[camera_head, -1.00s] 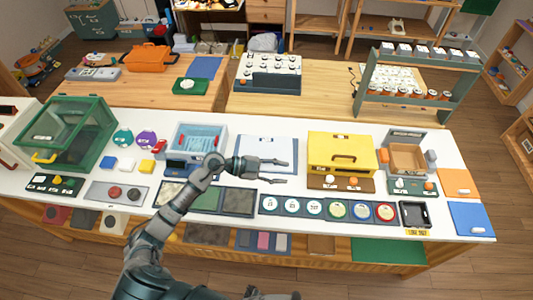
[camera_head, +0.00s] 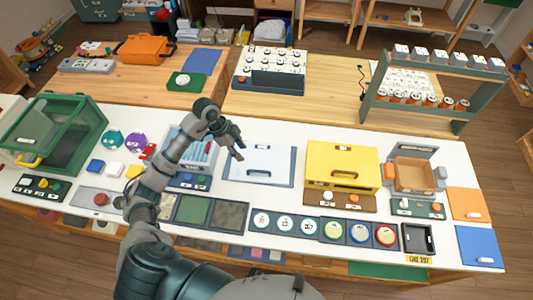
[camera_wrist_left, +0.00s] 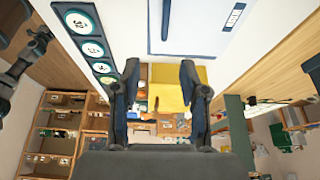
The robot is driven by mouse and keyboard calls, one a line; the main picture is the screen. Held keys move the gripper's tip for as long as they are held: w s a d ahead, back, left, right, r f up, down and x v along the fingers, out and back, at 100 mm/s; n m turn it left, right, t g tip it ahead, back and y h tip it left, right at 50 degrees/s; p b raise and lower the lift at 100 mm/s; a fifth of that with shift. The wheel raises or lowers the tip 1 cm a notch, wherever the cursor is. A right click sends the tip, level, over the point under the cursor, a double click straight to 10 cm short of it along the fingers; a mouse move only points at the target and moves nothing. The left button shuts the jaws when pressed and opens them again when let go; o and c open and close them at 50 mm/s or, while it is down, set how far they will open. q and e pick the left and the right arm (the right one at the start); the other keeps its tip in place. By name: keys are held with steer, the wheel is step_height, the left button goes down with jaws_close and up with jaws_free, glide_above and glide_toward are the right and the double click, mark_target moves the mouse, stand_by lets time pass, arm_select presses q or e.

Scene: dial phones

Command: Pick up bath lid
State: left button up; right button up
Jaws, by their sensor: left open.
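The bath lid, seemingly the flat white panel with a blue border and a dark handle (camera_head: 262,160), lies on the white table right of the blue bath box (camera_head: 205,158). In the left wrist view the panel (camera_wrist_left: 192,25) shows at the top, with its bar handle.
A yellow box (camera_head: 342,160) stands right of the panel. A row of round dials (camera_head: 310,228) and dark square tiles (camera_head: 195,210) run along the front. A green glass case (camera_head: 60,130) stands at the left. A shelf rack (camera_head: 420,115) stands behind.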

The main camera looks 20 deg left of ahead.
arm_select(q)
glide_toward(259, 171)
steer(key=x, duration=0.4)
steer(key=shift+s+a+f+p, duration=0.1)
steer(key=shift+s+f+p, duration=0.15)
steer(key=shift+f+p, duration=0.1)
steer(key=shift+w+d+f, duration=0.1)
steer(key=shift+d+f, duration=0.25)
steer(key=shift+f, duration=0.05)
steer(key=x, duration=0.5)
steer(key=shift+w+a, duration=0.3)
steer(key=shift+w, duration=0.05)
steer(key=shift+d, duration=0.15)
jaws_close()
